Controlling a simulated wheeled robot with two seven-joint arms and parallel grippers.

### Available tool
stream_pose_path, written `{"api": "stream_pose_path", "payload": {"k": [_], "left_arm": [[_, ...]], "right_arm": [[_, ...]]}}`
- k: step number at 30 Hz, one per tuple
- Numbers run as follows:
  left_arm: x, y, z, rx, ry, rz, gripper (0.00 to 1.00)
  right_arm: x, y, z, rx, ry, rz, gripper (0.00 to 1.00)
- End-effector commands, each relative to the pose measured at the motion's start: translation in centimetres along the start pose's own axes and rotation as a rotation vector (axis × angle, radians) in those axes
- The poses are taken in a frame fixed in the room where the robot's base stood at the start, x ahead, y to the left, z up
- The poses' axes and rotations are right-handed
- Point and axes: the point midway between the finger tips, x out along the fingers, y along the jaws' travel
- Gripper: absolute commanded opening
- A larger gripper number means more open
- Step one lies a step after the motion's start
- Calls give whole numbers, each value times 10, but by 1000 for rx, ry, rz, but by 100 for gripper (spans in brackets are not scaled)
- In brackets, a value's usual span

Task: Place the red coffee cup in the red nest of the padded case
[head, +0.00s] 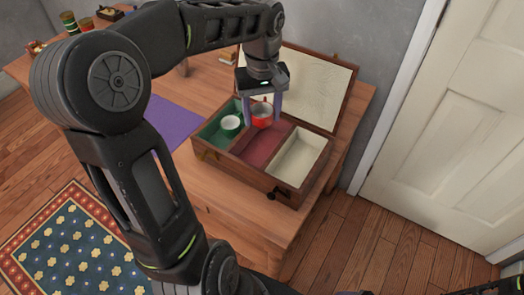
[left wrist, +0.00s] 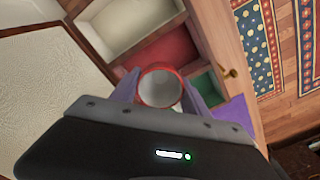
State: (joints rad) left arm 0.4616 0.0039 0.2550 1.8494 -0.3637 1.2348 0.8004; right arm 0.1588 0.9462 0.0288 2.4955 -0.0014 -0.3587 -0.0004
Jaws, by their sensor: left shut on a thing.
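The red coffee cup (head: 262,114) is between the purple fingers of my left gripper (head: 262,110), which is shut on it. The cup is over the padded case (head: 231,168), at the back of its red nest (head: 265,146). In the left wrist view the cup (left wrist: 160,88) shows its red rim and pale inside, with part of the red nest (left wrist: 165,55) beyond it. I cannot tell whether the cup touches the nest floor. My right gripper is not in view.
The case's green nest (head: 213,134) holds a white cup (head: 231,122). Its cream nest (head: 298,157) is empty. The open lid (head: 308,88) stands behind the case. A purple mat (head: 172,120) lies left on the wooden table (head: 225,200).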

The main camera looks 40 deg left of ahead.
Motion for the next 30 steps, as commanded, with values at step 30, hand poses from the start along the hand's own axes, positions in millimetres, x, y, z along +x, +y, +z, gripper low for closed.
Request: {"api": "stream_pose_path", "payload": {"k": [30], "left_arm": [[70, 0, 1, 1, -3, -2, 12]], "right_arm": [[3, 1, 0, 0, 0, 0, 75]]}}
